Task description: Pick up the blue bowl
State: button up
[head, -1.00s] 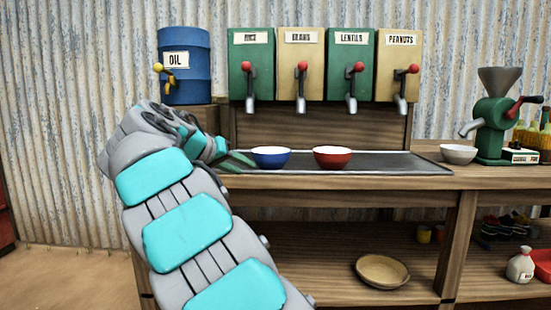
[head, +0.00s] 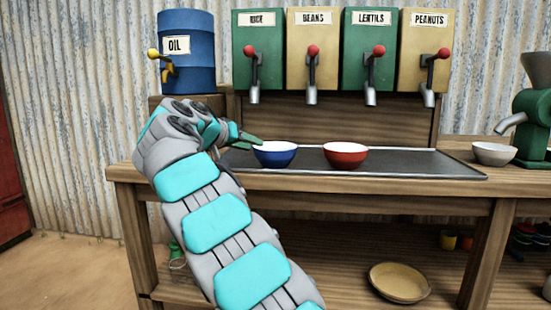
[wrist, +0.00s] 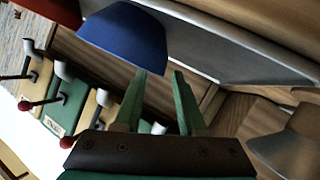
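The blue bowl (head: 275,155), with a pale inside, sits upright on the left part of the dark metal tray (head: 415,163) on the counter. My gripper (head: 250,138) is at the bowl's left, its green fingers at rim height. In the wrist view the fingers of my gripper (wrist: 159,74) are apart with nothing between them. The blue bowl (wrist: 130,42) lies just beyond the tips, mostly ahead of the left finger. I cannot tell whether a finger touches it. My wrist hides the tray's left end in the head view.
A red bowl (head: 345,155) stands right of the blue one on the tray. A white bowl (head: 494,154) and a green grinder (head: 532,125) are farther right. Dispensers with spouts (head: 370,92) hang behind the tray. A blue oil drum (head: 187,55) stands at the back left.

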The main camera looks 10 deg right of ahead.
jog(key=shift+x, duration=1.25)
jog(key=shift+c, duration=0.2)
grip_shut()
jog(key=shift+f, duration=0.1)
